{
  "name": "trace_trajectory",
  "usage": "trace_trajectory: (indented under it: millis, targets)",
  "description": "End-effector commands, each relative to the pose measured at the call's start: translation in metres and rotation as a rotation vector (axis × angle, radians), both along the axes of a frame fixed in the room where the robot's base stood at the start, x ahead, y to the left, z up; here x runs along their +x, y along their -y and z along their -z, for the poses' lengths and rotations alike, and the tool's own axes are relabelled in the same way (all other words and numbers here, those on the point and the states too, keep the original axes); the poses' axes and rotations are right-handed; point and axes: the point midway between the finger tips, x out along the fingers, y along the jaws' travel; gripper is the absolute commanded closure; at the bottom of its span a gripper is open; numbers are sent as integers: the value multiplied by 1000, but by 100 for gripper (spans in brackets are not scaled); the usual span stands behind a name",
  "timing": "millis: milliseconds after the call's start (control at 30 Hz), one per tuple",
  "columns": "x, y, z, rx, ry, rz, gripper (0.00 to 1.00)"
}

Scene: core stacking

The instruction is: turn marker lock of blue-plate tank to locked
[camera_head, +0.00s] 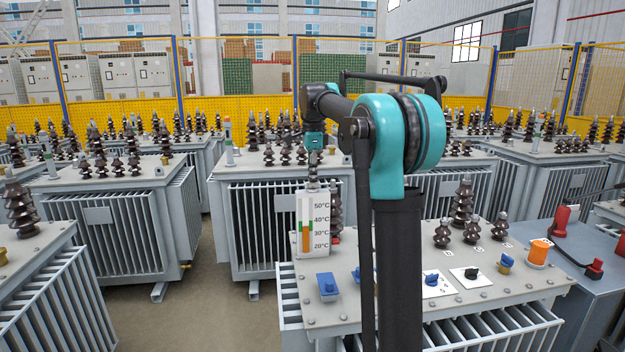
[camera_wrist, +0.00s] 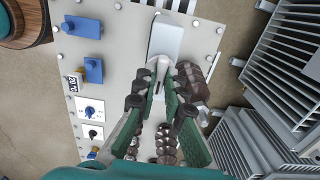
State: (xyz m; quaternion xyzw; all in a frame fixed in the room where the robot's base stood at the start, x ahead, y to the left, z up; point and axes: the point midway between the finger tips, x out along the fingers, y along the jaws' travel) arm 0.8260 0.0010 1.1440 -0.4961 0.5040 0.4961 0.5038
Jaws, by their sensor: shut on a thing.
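The near grey transformer tank (camera_head: 400,322) carries a white temperature gauge (camera_head: 314,222) with a 20–50°C scale and a green and orange bar. My gripper (camera_head: 313,180) points down at the gauge's top. In the wrist view my gripper (camera_wrist: 157,95) is shut on a pale narrow piece (camera_wrist: 161,66) at the top of the gauge (camera_wrist: 166,38). The fingers hide part of this piece, and I cannot tell which way the lock is set. A white plate with a blue knob (camera_head: 437,284) lies on the tank lid. It also shows in the wrist view (camera_wrist: 90,110).
A plate with a black knob (camera_head: 471,275), two blue levers (camera_head: 327,287), an orange cylinder (camera_head: 539,252) and several brown insulators (camera_head: 462,205) stand on the lid. Other transformers (camera_head: 112,195) surround it. My arm hides part of the lid.

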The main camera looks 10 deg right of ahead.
Motion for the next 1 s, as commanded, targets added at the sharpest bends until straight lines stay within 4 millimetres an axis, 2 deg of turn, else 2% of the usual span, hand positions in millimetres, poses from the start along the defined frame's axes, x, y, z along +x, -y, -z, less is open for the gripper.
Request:
trace_trajectory:
  millis: [200, 233, 367, 400, 767, 867, 1000]
  targets:
    - [1, 0, 0, 0, 1, 1, 100]
    - [1, 0, 0, 0, 1, 0, 86]
    - [0, 0, 0, 0, 1, 0, 70]
    - [0, 0, 0, 0, 1, 0, 69]
    - [0, 0, -6, 0, 0, 0, 69]
    - [0, 0, -18, 0, 0, 0, 69]
    - [1, 0, -45, 0, 0, 0, 69]
